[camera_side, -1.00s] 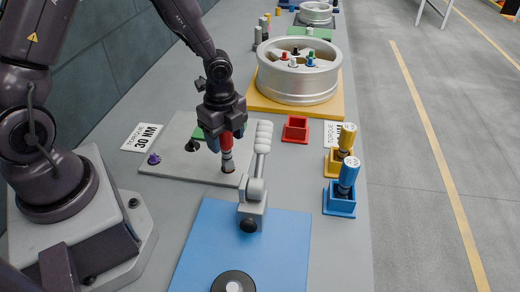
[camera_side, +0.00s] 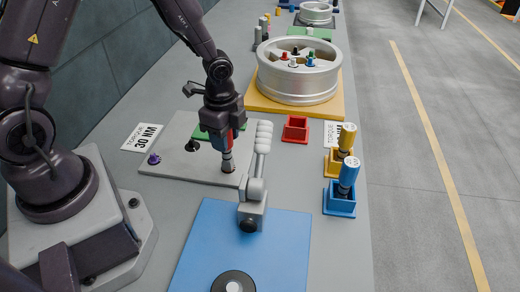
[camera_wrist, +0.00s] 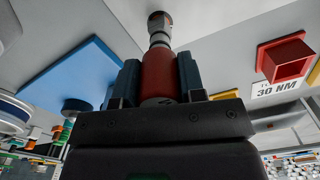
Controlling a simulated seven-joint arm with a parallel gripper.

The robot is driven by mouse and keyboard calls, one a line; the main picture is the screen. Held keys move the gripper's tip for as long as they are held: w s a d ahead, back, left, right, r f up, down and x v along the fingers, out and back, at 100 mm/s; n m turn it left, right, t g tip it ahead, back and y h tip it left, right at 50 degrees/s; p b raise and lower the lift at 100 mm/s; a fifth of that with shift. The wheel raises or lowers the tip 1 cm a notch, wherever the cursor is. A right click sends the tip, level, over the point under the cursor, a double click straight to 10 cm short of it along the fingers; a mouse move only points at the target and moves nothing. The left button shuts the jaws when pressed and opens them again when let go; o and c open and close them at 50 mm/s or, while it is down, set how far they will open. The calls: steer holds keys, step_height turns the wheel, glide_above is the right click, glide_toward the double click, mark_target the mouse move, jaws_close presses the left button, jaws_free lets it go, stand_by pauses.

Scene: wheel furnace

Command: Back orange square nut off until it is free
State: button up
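My gripper (camera_side: 226,142) is shut on a red-handled socket tool (camera_wrist: 159,75), with a dark finger on each side of its handle. The tool stands nearly upright over the right part of the grey plate (camera_side: 178,168). Its grey socket end (camera_side: 228,162) is at a spot on the plate near the lever clamp. The orange square nut cannot be made out; the socket covers that spot. In the wrist view the tool reaches away toward the plate, with the metal socket (camera_wrist: 159,28) at its far end.
A grey lever clamp (camera_side: 256,190) stands close to the right of the tool. A purple knob (camera_side: 154,159) and a black one (camera_side: 192,146) are on the plate. An empty red holder (camera_side: 296,129) and yellow and blue tools (camera_side: 348,172) in holders are right. A wheel (camera_side: 298,88) stands behind.

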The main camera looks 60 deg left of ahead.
steer(key=o, duration=0.5)
